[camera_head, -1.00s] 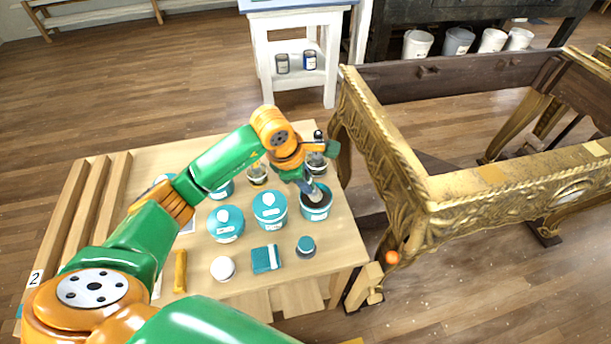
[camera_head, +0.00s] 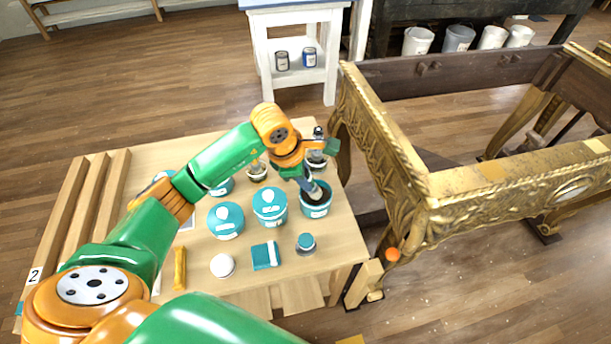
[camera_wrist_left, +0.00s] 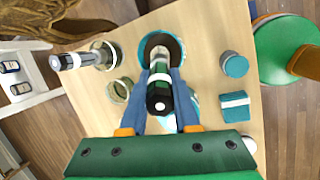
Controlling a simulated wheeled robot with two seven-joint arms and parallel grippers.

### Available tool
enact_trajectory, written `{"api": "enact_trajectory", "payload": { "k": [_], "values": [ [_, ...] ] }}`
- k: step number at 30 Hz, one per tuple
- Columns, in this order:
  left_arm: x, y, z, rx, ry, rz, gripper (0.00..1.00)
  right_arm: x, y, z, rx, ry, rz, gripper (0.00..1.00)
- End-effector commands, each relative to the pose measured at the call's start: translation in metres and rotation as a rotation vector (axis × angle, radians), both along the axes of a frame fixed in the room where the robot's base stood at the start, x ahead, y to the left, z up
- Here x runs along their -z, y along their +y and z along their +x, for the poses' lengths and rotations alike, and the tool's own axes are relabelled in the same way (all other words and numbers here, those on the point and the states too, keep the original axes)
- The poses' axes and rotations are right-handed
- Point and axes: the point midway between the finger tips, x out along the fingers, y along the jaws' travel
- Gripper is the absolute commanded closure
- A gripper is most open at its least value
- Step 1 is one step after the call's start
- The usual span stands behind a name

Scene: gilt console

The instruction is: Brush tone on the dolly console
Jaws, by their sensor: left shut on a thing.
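My left gripper (camera_head: 306,184) has its blue fingers shut on a dark-handled brush (camera_wrist_left: 160,92). The brush points down into an open teal pot (camera_head: 318,210) with dark contents, near the table's right edge. The pot's rim also shows in the left wrist view (camera_wrist_left: 146,42); the brush's tip is hidden inside it. The gilt console (camera_head: 432,213), carved and gold with worn patches, stands to the right of the table, apart from the brush. My right gripper is not in view.
On the wooden table (camera_head: 335,262) stand lidded teal tubs (camera_head: 226,221), (camera_head: 270,207), a small teal-lidded jar (camera_head: 306,244), a teal block (camera_head: 265,255), a white round thing (camera_head: 222,266) and glass jars behind. An orange ball (camera_head: 393,255) sits at the console's near corner.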

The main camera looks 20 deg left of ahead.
Motion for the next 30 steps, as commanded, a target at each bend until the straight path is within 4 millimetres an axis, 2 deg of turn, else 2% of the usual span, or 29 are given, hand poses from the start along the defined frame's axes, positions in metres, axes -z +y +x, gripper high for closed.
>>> {"api": "enact_trajectory", "payload": {
  "k": [30],
  "values": [
    [0.0081,0.0001,0.0001,0.000,0.000,0.000,1.00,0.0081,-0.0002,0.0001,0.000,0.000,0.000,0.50]
  ]
}}
